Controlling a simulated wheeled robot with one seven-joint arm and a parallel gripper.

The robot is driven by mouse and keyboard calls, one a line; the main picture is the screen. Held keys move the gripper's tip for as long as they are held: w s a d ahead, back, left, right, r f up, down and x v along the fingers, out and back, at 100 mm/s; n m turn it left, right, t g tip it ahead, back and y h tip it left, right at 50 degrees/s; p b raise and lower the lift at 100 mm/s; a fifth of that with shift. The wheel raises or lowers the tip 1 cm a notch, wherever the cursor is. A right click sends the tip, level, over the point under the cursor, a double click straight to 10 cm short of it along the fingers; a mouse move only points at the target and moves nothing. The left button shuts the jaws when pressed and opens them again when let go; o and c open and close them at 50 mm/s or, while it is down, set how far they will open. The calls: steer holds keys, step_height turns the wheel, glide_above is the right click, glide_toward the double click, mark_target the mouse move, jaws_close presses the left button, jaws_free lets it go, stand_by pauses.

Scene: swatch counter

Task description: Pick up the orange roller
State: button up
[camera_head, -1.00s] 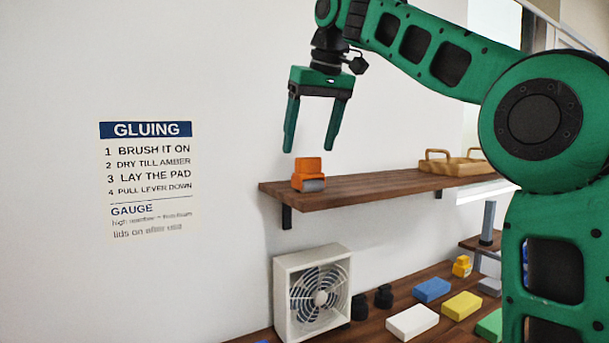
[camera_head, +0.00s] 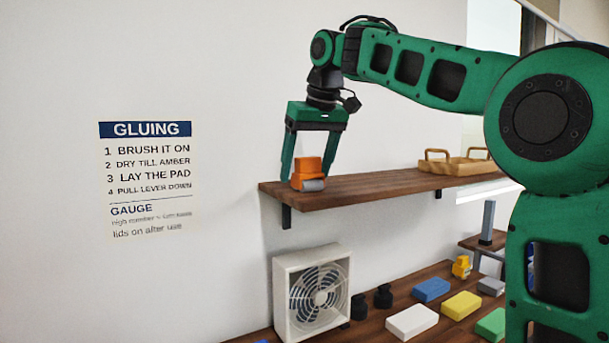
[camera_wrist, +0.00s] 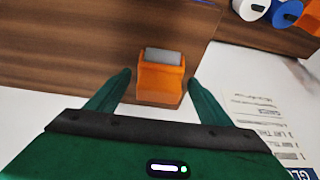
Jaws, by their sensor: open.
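The orange roller (camera_head: 307,174) stands at the left end of the wooden wall shelf, with a grey cylinder at its lower front. My gripper (camera_head: 308,178) is above the shelf end, pointing down, its fingers open on either side of the roller. In the wrist view the roller (camera_wrist: 161,80) lies between and slightly beyond the two green fingertips (camera_wrist: 160,85), with gaps on both sides. I cannot tell whether either finger touches it.
The shelf (camera_head: 390,187) also carries a wooden tray (camera_head: 460,165) farther right. Below on the counter are a white fan (camera_head: 312,292), black pots, a yellow item (camera_head: 461,267) and several coloured blocks. A gluing sign (camera_head: 147,180) is on the wall. The shelf between roller and tray is clear.

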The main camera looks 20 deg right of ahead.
steer(key=c, duration=1.3)
steer(key=shift+r, duration=0.15)
steer(key=shift+c, duration=0.2)
steer(key=shift+r, duration=0.8)
step_height(320, 180, up, 2)
steer(key=shift+r, duration=0.1)
steer(key=s+a+r, duration=0.7)
steer(key=s+a, duration=0.1)
steer(key=shift+a, duration=0.25)
